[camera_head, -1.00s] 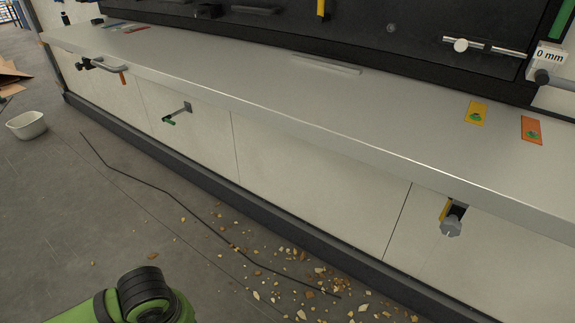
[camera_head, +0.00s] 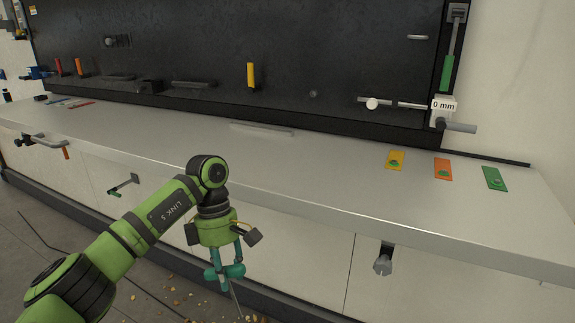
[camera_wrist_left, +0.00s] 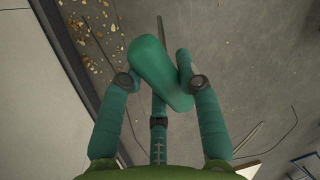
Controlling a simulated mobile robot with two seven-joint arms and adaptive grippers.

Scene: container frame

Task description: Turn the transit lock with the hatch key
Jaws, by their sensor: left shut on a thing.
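My left gripper (camera_head: 225,272) hangs in front of the counter, left of the picture's middle, with its fingers pointing down. It is shut on a teal handle with a thin grey shaft, which looks like the hatch key (camera_wrist_left: 158,72). In the left wrist view the handle lies across between the fingers, and the shaft points away over the floor. A grey fitting with a faceted end (camera_head: 383,264), possibly the transit lock, sticks out of the front panel below the counter edge. It is to the right of my gripper and clearly apart from it. My right gripper is not in view.
The pale counter (camera_head: 330,170) runs across the view, with yellow (camera_head: 395,160), orange (camera_head: 443,169) and green (camera_head: 494,178) cards at right. A handle with a green grip (camera_head: 124,186) juts from the front at left. Debris lies on the floor below.

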